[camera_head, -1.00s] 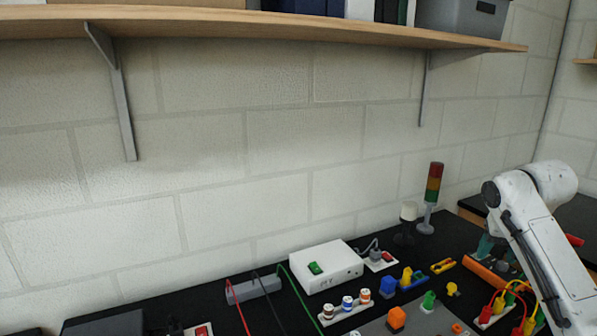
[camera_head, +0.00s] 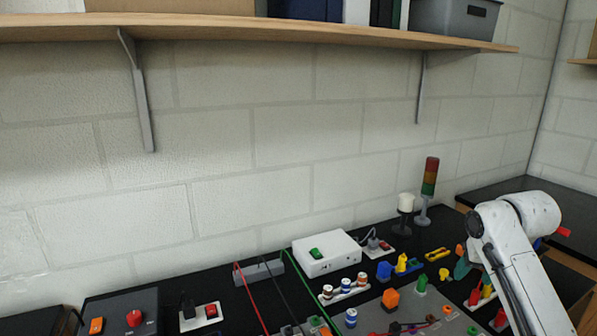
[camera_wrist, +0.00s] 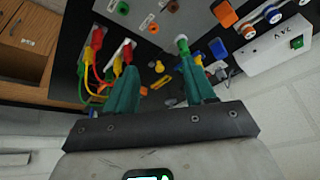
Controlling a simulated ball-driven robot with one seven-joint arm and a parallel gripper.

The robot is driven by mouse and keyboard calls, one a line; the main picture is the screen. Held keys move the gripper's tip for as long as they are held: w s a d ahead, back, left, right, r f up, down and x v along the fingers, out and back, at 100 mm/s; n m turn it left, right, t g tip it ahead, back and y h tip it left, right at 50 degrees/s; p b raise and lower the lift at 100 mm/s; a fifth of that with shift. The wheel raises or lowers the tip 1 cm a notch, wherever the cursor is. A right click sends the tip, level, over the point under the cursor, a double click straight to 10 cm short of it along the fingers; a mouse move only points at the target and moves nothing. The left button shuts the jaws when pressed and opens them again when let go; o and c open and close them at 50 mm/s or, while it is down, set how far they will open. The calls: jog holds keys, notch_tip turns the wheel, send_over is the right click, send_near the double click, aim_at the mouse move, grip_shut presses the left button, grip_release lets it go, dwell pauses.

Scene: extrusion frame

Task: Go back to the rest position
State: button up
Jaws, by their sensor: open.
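My arm (camera_head: 520,262) reaches in from the right edge of the head view, over the right end of the black bench (camera_head: 236,312). My gripper (camera_wrist: 158,66) shows in the wrist view as two teal fingers spread apart, with nothing between them. In the head view only a bit of teal finger shows beside the arm, and the rest is hidden behind it. In the wrist view a green-topped peg (camera_wrist: 182,45) appears close to the right finger's tip; I cannot tell whether they touch.
A white box with a green switch (camera_head: 326,254), a signal tower (camera_head: 428,190), coloured plugs and an orange block (camera_head: 390,299) crowd the bench. Red and yellow cables (camera_wrist: 94,65) are left of the fingers. A shelf (camera_head: 300,34) overhangs the bench.

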jog(key=s+a+f+n, duration=0.1)
jog(key=s+a+f, duration=0.3)
jog(key=a+f, duration=0.1)
jog(key=s+a+f+y, duration=0.1)
jog(key=s+a+f, duration=0.4)
jog(key=a, duration=0.1)
jog(key=s+a+f+n+y, duration=0.1)
jog(key=s+a+f, duration=0.3)
jog(key=a+f, duration=0.1)
jog(key=shift+s+a+f+n+t, duration=0.1)
jog(key=shift+s+a+n+t, duration=0.2)
jog(key=shift+a, duration=0.35)
jog(key=s+f+n+h, duration=0.1)
jog(key=s+f, duration=0.2)
jog(key=s, duration=1.5)
jog(key=s+d+f+g+b, duration=0.1)
jog(key=s+f+g+b, duration=0.1)
jog(key=s+f+b, duration=0.3)
jog(key=s+d+f+g+b, duration=0.1)
jog(key=s+f+b, duration=0.4)
jog(key=f, duration=0.6)
jog(key=shift+s+f+g, duration=0.2)
jog(key=shift+s+g, duration=0.05)
jog(key=shift+g, duration=0.45)
